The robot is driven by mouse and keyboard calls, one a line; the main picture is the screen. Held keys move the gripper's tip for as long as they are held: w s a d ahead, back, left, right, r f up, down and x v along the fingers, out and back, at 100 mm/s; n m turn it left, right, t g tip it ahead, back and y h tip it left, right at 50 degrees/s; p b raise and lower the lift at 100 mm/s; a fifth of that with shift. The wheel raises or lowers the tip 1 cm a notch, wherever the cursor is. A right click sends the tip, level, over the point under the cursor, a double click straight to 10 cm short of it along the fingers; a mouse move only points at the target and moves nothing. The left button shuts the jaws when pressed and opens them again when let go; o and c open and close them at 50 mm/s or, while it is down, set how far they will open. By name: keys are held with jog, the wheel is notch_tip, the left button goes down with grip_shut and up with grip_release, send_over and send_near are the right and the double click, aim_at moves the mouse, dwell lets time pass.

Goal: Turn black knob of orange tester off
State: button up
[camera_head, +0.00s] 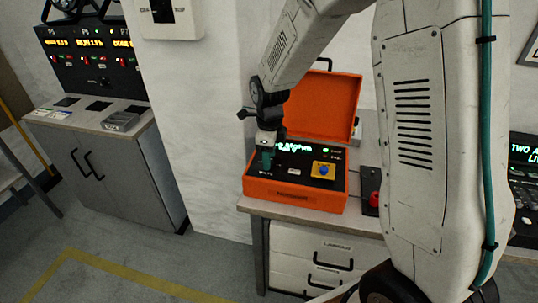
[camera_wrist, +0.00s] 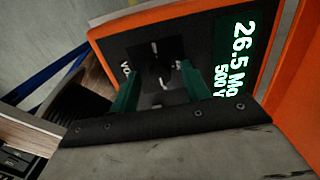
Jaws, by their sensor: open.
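The orange tester (camera_head: 293,194) is an open case on a table, lid raised behind its black panel. In the wrist view its orange rim (camera_wrist: 130,27) frames the panel, and a lit green display (camera_wrist: 232,65) reads about 26.5 M and 500 V. The black knob (camera_wrist: 157,72), dark with small white marks, is on the panel between my fingers. My gripper (camera_wrist: 159,78) is open, its green fingers on either side of the knob. I cannot tell whether they touch it. In the head view my gripper (camera_head: 267,160) points down over the panel's left part and hides the knob.
A blue button on a yellow square (camera_head: 323,170) is on the panel's right. A black box with a red part (camera_head: 373,198) stands right of the tester. A grey cabinet with a lit console (camera_head: 95,130) is at left. The floor between is clear.

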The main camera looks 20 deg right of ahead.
jog(key=c, duration=1)
